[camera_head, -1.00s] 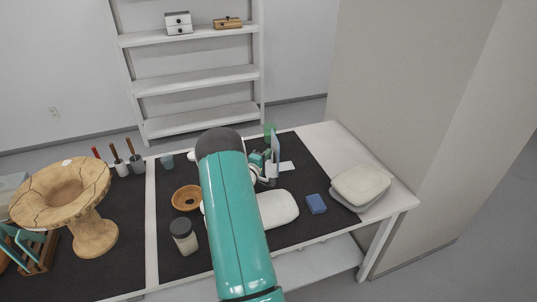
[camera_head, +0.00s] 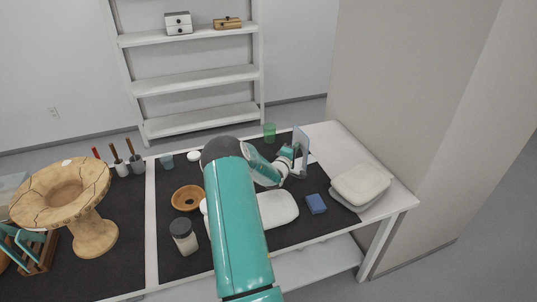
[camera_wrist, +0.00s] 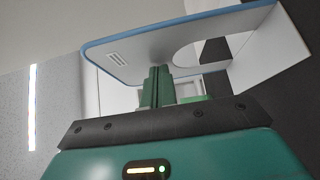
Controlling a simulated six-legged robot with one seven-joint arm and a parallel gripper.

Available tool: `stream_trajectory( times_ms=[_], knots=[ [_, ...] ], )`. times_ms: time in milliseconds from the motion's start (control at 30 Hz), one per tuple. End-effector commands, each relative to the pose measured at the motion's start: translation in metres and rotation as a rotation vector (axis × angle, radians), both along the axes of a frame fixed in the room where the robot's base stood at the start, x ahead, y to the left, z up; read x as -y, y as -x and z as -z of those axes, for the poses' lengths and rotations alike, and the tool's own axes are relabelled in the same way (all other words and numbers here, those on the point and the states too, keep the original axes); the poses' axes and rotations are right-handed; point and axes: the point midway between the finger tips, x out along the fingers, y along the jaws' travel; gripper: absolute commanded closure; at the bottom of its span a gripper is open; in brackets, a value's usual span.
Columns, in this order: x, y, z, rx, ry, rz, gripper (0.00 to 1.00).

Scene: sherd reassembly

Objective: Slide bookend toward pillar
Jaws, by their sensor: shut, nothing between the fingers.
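The bookend (camera_head: 302,148) is a thin upright pale plate with a blue edge, standing near the back right of the black mat. In the wrist view the bookend (camera_wrist: 125,58) fills the upper middle, with a cut-out opening on its right side. My gripper (camera_wrist: 158,85) is shut and empty, its fingertips up close against the plate's face; I cannot tell exact contact. In the head view my gripper (camera_head: 297,161) is beside the bookend's left side, partly hidden by my arm. The pillar (camera_head: 410,100) is the large beige block right of the table.
A green cup (camera_head: 269,132) stands behind my arm. A white pad (camera_head: 280,208) lies in front. The white tabletop (camera_head: 333,143) right of the bookend is clear.

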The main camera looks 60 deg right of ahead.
Motion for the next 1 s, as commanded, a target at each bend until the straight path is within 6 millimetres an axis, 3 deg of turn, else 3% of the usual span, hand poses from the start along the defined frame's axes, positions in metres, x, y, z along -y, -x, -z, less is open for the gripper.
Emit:
stream_trajectory(
  times_ms=[100,233,1000],
  knots=[
    [0.019,0.021,0.001,-0.003,0.0,0.001,1.0],
    [0.03,0.033,0.0,-0.001,0.0,-0.001,1.0],
    [0.03,0.035,0.0,0.0,-0.001,-0.002,1.0]
  ],
)
